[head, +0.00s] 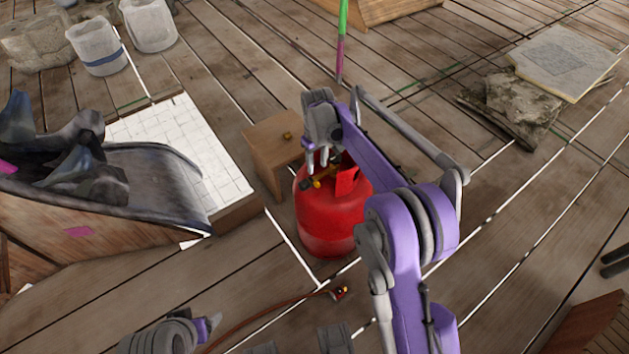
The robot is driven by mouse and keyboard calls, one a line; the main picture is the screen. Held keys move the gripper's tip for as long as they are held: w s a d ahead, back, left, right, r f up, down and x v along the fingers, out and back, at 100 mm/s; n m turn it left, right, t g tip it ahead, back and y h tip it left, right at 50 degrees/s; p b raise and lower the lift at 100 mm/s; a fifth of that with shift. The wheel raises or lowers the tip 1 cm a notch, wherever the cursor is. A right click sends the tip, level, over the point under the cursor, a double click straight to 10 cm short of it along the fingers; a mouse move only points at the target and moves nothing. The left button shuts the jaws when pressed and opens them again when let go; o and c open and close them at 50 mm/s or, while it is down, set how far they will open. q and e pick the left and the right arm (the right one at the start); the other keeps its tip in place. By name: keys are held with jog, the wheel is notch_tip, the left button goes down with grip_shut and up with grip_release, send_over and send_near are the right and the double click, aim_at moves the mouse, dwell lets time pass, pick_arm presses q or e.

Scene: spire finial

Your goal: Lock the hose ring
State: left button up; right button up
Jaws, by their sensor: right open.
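A red gas cylinder (331,217) stands upright on the deck, with a brass valve (316,183) and a red tag or flap at its top. My right gripper (319,160) points down over the cylinder's top, its jaws open, close to the valve. I cannot tell whether it touches the valve, and it partly hides it. A reddish-brown hose (262,314) lies on the deck in front, ending in a red and brass fitting (340,292), apart from the cylinder. The hose ring cannot be clearly made out. Part of my left arm shows at the bottom edge; its jaws are not clear.
A small wooden stool (273,148) with a small brass piece (287,135) on it stands just behind the cylinder. A dark sculpted piece (110,185) is at left by a white tiled panel (185,145). Stone slabs (520,100) lie at right. The deck right of the cylinder is clear.

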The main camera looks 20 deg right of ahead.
aim_at(317, 183)
notch_tip(317, 183, down, 9)
jog(key=shift+r+b, duration=0.1)
jog(key=shift+b, duration=0.95)
grip_shut()
